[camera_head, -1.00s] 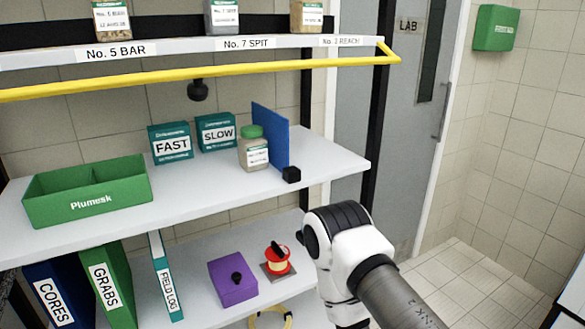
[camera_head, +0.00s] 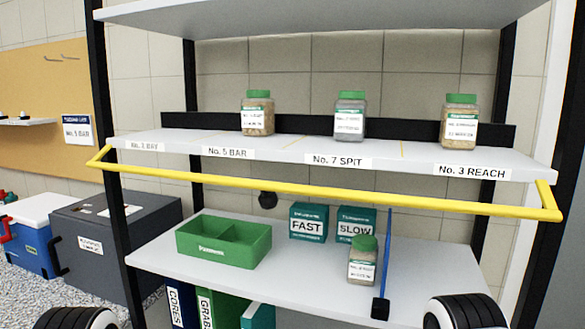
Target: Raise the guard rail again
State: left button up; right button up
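The yellow guard rail (camera_head: 305,191) runs across the front of the jar shelf (camera_head: 289,148). Its long bar sits below the label strip, in front of and lower than the shelf's front edge. Its ends turn back towards the shelf at the left post and the right post. Nothing is touching the bar. My left and right grippers are both outside the picture; only rounded black-and-white parts of my arms show at the bottom left and bottom right corners.
Three green-lidded jars (camera_head: 349,119) stand on the jar shelf. The lower shelf (camera_head: 310,278) holds a green Plumesk box (camera_head: 223,240), FAST (camera_head: 308,223) and SLOW boxes, a jar (camera_head: 362,262) and a blue panel (camera_head: 386,250). Space in front of the rail is clear.

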aim_at(268, 199)
jog(key=l+u, duration=0.15)
jog(key=l, duration=0.25)
jog(key=k+l+u, duration=0.15)
jog(key=l, duration=0.25)
jog(key=l+u, duration=0.15)
jog(key=l, duration=0.25)
jog(key=k+l+u, duration=0.2)
jog(key=l, duration=0.2)
jog(key=l+u, duration=0.15)
jog(key=l, duration=0.25)
jog(key=k+l+u, duration=0.15)
jog(key=l, duration=0.2)
jog(key=k+l+u, duration=0.15)
jog(key=l, duration=0.15)
jog(key=l+u, duration=0.3)
jog(key=l, duration=0.25)
jog(key=l+u, duration=0.3)
jog(key=l, duration=0.25)
jog(key=k+l+u, duration=0.25)
jog(key=l, duration=0.3)
jog(key=l+u, duration=0.3)
jog(key=l, duration=0.2)
